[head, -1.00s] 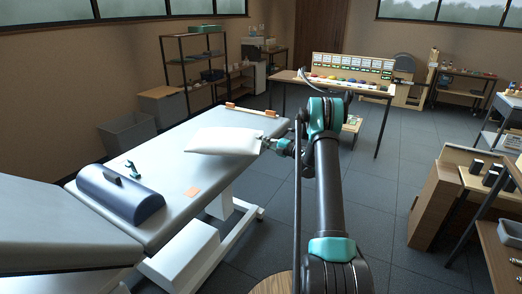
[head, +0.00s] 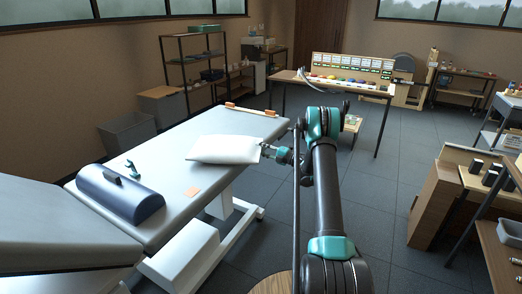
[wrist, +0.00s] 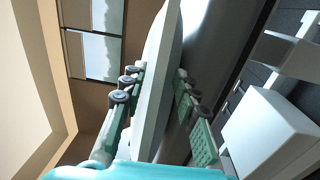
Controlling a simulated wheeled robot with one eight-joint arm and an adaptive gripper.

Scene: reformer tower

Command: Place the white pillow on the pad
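The white pillow (head: 224,149) lies nearly flat over the far half of the grey padded table top (head: 170,163). I cannot tell whether its whole underside touches the top. My gripper (head: 266,151) is at the pillow's right end. In the wrist view the fingers (wrist: 160,84) are on both sides of the pillow (wrist: 152,105) and close on its edge.
Grey bins (head: 127,134) stand behind. Floor right of the table is clear around my arm.

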